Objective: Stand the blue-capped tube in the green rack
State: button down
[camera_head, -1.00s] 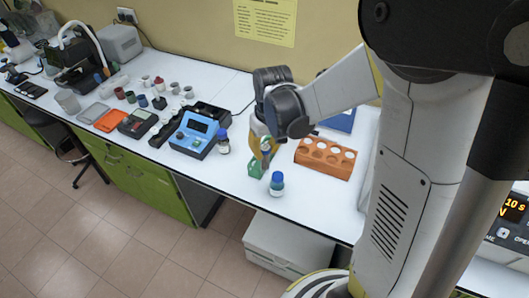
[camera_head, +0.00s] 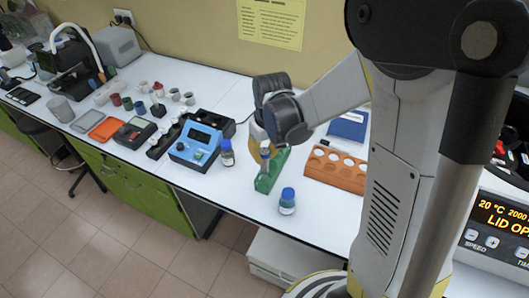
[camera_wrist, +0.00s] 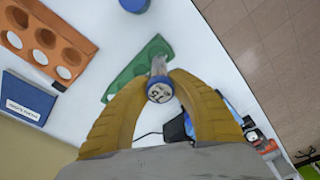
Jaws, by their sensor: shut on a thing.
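My gripper (camera_wrist: 158,95) is shut on the blue-capped tube (camera_wrist: 160,88), with its yellow fingers on both sides of the cap. In the wrist view the tube points away from the camera, its lower end over the green rack (camera_wrist: 122,82). In the head view the tube (camera_head: 265,157) hangs roughly upright below my gripper (camera_head: 263,143), in front of the green rack (camera_head: 266,184). I cannot tell whether the tube's bottom is in a hole or above the rack. The rack's holes are mostly hidden.
A blue-capped bottle (camera_head: 287,201) stands right of the green rack, near the table's front edge. An orange rack (camera_head: 335,169) lies farther right, with a blue box (camera_head: 348,126) behind it. A blue meter (camera_head: 196,142) and another small bottle (camera_head: 227,153) stand to the left.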

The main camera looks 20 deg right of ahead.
aim_at(264, 167)
jog(key=shift+f+b, duration=2.2)
jog(key=shift+f, duration=1.05)
jog(key=c, duration=1.1)
grip_release()
jog(key=shift+c, duration=0.2)
jog(key=r, duration=0.4)
jog(key=s+r, duration=0.1)
jog(key=r, duration=0.7)
jog(key=shift+s+d, duration=0.15)
jog(key=s+m+t+b, duration=0.2)
jog(key=s+t+b, duration=0.3)
jog(key=s, duration=0.7)
jog(key=shift+s+f+t+b, duration=0.3)
jog(key=shift+t+b, duration=0.05)
jog(key=shift+t, duration=0.05)
